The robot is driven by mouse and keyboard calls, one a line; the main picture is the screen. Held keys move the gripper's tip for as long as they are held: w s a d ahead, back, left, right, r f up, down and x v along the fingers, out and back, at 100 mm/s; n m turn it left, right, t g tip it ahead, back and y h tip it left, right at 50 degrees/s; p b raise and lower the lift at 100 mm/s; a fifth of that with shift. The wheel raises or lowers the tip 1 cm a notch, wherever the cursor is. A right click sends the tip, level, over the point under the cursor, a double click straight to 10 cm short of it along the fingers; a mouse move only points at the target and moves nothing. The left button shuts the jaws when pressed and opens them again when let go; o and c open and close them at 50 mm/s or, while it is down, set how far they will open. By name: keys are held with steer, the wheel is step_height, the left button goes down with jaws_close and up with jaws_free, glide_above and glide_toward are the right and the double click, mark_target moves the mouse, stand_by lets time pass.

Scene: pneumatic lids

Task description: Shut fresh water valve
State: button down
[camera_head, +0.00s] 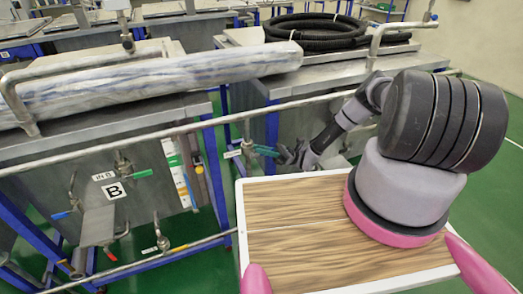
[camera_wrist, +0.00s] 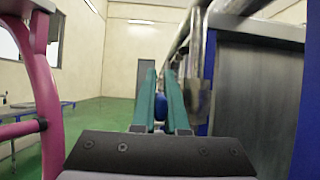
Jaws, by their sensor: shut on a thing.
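My gripper (camera_head: 262,150) reaches the pipework on the front of the right-hand steel tank (camera_head: 300,117). In the wrist view its two teal fingers (camera_wrist: 161,88) are close together on a blue rounded piece, apparently a valve handle (camera_wrist: 160,107). Most of that handle is hidden by the fingers. The label on this valve cannot be read.
A horizontal pipe (camera_head: 150,143) crosses the tank fronts. A black coiled hose (camera_head: 318,30) lies on top.

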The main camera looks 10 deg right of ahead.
steer(key=c, duration=1.2)
jaws_free()
steer(key=v, duration=1.1)
